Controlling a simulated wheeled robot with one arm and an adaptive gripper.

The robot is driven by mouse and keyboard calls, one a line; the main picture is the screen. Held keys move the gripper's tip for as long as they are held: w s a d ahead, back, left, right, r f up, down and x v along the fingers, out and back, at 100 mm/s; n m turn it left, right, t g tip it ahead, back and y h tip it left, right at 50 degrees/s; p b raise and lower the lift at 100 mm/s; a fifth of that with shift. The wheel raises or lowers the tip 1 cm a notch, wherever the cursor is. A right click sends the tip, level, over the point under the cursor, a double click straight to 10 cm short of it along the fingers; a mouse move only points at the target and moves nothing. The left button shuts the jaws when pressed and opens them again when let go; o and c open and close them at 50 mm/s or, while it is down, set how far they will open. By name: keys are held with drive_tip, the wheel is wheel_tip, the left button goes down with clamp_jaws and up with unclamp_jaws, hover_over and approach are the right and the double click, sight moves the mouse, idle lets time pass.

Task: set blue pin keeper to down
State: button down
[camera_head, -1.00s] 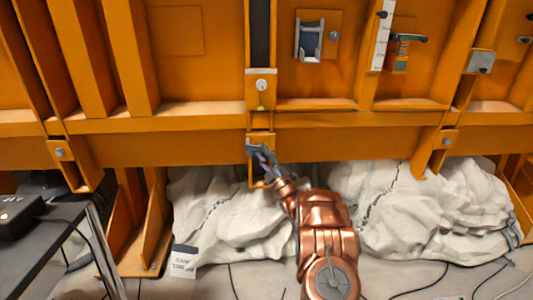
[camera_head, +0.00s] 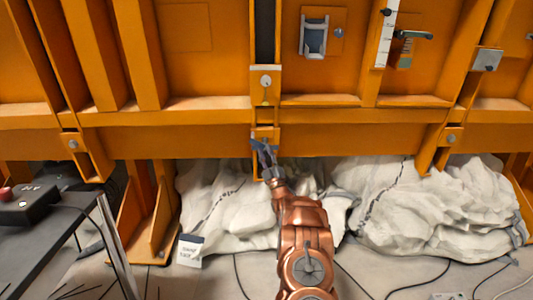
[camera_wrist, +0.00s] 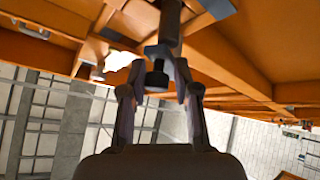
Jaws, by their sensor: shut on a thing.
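My gripper (camera_head: 264,152) reaches up under the lower edge of the orange frame, at the small bracket below the central post. In the wrist view its two fingers (camera_wrist: 157,85) close around a dark knob-like part (camera_wrist: 157,75) below a blue-grey plate (camera_wrist: 158,51), which I take for the blue pin keeper. A dark cylinder (camera_wrist: 170,20) stands in line above the plate. In the head view my fingers cover most of the keeper, so I cannot tell its exact position.
White sacks (camera_head: 245,210) lie under the frame on both sides of my arm. A dark table (camera_head: 45,240) with a control box (camera_head: 25,203) stands at the left. Orange beams are close around my gripper.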

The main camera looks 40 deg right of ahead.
drive_tip(key=shift+a+r, duration=0.1)
drive_tip(key=shift+r, duration=0.45)
drive_tip(key=c, duration=1.2)
unclamp_jaws()
drive_tip(key=shift+c, duration=0.2)
drive_tip(key=shift+o, duration=1.2)
drive_tip(key=shift+f, duration=0.3)
drive_tip(key=shift+f, duration=0.15)
drive_tip(key=shift+s+f, duration=0.15)
drive_tip(key=shift+s, duration=0.05)
drive_tip(key=v, duration=1.1)
drive_tip(key=shift+s, duration=0.15)
drive_tip(key=shift+c, duration=0.2)
